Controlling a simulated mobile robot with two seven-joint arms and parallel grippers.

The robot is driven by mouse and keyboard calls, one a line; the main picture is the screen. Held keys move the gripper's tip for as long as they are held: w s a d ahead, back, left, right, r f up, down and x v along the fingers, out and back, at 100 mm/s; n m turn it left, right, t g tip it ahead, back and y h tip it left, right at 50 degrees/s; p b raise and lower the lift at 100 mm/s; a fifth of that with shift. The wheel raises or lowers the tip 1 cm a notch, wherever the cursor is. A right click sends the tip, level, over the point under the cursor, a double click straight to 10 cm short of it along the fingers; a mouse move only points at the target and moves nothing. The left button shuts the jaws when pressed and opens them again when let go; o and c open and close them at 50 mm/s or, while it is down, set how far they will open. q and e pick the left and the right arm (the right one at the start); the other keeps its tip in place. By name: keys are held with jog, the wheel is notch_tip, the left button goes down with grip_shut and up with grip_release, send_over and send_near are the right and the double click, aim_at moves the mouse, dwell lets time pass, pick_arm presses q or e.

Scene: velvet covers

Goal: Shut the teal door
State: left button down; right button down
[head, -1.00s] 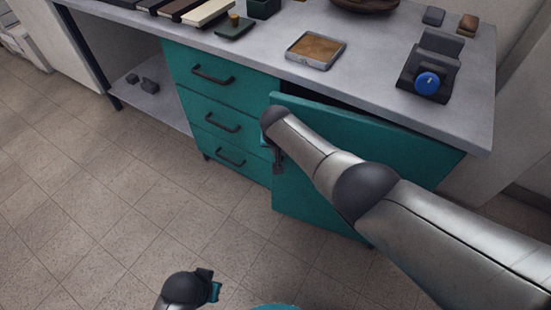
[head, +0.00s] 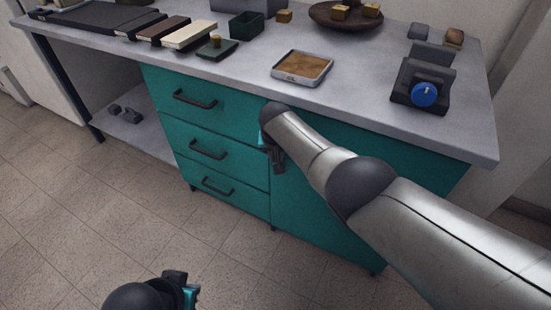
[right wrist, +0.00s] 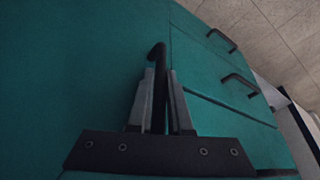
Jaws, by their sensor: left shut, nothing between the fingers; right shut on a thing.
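The teal door (head: 330,215) is the right part of the cabinet under the grey worktop. It looks flush with the cabinet front, and no dark gap shows along its top. My right gripper (head: 275,158) is at the door's left edge, partly hidden by its own arm. In the right wrist view its fingers (right wrist: 160,105) are shut on the dark door handle (right wrist: 157,62), close to the teal door face (right wrist: 80,70). My left gripper (head: 187,288) is low in the head view, above the floor, shut and empty, away from the cabinet.
Three teal drawers with dark handles (head: 208,150) are left of the door and look shut. On the worktop (head: 380,125) stand a tray (head: 302,67), a dark device with a blue knob (head: 424,94), a bowl (head: 345,18) and books. The tiled floor (head: 70,220) in front is clear.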

jog(key=shift+w+d+r, duration=0.15)
jog(key=shift+w+r, duration=0.15)
jog(key=shift+w, duration=0.2)
jog(key=c, duration=1.2)
grip_release()
jog(key=shift+c, duration=0.2)
jog(key=o, duration=0.4)
jog(key=shift+f, duration=0.15)
jog(key=shift+s+d+f, duration=0.1)
jog(key=shift+s, duration=0.1)
